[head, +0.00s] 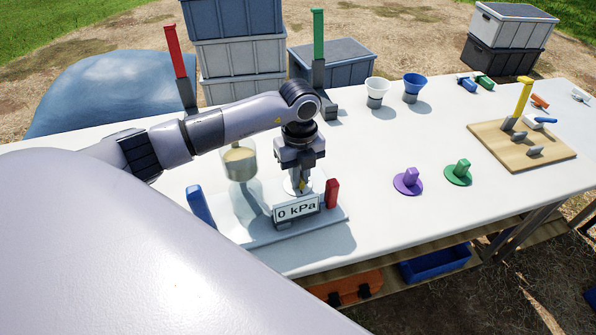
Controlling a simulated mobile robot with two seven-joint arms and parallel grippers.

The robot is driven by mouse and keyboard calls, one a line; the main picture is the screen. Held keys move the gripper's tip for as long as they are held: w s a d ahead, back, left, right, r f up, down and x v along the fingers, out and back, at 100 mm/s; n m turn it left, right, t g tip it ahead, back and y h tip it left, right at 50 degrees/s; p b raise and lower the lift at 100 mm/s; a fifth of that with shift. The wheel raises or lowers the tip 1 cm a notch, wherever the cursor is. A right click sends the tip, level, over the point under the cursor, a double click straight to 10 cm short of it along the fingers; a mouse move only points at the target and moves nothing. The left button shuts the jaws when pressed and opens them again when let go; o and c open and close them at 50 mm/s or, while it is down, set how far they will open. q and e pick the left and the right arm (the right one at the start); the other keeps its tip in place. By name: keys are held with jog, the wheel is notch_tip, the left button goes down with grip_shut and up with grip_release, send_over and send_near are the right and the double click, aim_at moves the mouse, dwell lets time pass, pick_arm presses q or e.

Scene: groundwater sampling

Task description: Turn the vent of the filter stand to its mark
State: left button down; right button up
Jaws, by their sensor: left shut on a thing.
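The filter stand (228,236) is a pale base near the front edge of the table. It carries a glass vessel (246,198) with a tan upper part, a blue lever (199,208), a red lever (332,193) and a sign reading "0 kPa" (297,208). My left gripper (300,176) points straight down just behind the sign, shut on the vent (302,186), of which a small yellow part and a pale round part show. The fingers and sign hide most of the vent, so I cannot tell its angle to its mark. My right gripper is not in view.
A red upright lever (175,52) and a green one (318,40) stand at the back. The table between is clear.

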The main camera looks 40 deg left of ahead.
pick_arm(q)
jog(key=n+p, duration=0.1)
jog(key=n, duration=0.1)
jog(key=n+p, duration=0.1)
jog(key=shift+w+r+n, duration=0.15)
jog(key=shift+r+n, duration=0.05)
jog(key=shift+n, duration=0.2)
jog(key=n+p, duration=0.2)
jog(key=n, duration=0.1)
jog(key=shift+w+n, duration=0.15)
jog(key=shift+n, duration=0.15)
jog(key=n+p, duration=0.3)
jog(key=n, duration=0.3)
jog(key=shift+w+p, duration=0.2)
jog(key=shift+p, duration=0.15)
jog(key=shift+n+p, duration=0.4)
jog(key=shift+n, duration=0.3)
jog(key=shift+f+n, duration=0.1)
jog(key=shift+n, duration=0.4)
jog(key=shift+w+a+f+n, duration=0.1)
jog(key=shift+f+n, duration=0.1)
jog(key=shift+n, duration=0.5)
jog(key=c, duration=1.1)
grip_release()
jog(key=shift+r, duration=0.1)
